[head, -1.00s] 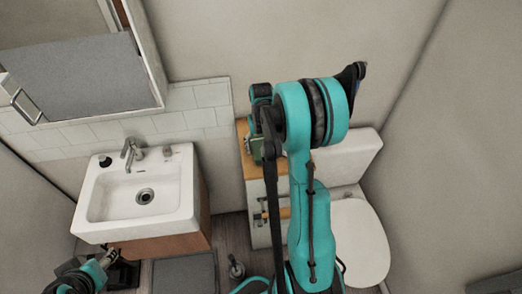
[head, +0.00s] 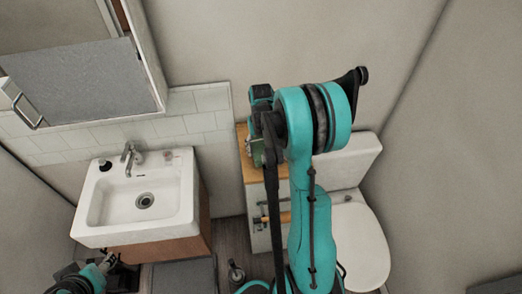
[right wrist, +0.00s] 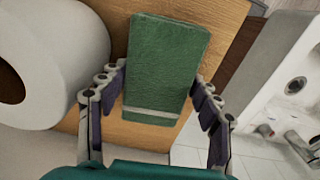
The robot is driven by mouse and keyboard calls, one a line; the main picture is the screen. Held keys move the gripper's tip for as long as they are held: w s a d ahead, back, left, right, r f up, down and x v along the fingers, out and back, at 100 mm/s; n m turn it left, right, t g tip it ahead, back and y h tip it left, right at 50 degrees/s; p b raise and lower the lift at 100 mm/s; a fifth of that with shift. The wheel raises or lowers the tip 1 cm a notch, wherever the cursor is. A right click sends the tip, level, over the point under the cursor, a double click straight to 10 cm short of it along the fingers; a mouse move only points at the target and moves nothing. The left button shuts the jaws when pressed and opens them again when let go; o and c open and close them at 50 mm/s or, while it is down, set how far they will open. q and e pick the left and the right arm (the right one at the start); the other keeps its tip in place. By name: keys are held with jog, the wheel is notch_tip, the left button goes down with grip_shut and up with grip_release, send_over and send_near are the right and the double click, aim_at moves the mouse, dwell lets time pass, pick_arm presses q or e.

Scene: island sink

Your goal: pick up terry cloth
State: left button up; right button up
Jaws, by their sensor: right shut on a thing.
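The terry cloth (right wrist: 166,65) is a green folded block with a pale stripe near its lower end. It is over the wooden top of a small cabinet in the right wrist view. My right gripper (right wrist: 160,82) is shut on it, with one finger pad at each long side. In the head view, a small green part of the cloth (head: 257,155) shows beside my right arm, which hides much of that area. My left gripper (head: 108,262) is at the lower left, by the sink cabinet's front; its jaw state is unclear.
A white toilet roll (right wrist: 45,65) stands close to the left of the cloth on the wooden top (right wrist: 220,20). The sink (head: 140,200) is left of the cabinet, and the toilet (head: 358,245) is right. A mirror cabinet door (head: 80,80) hangs open above the sink.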

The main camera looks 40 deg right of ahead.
aim_at(261, 147)
notch_tip(261, 147, up, 16)
jog(key=p, duration=0.2)
jog(key=shift+r+p, duration=0.15)
jog(key=shift+p, duration=0.25)
jog(key=o, duration=0.6)
jog(key=c, duration=0.5)
jog(key=shift+o, duration=0.2)
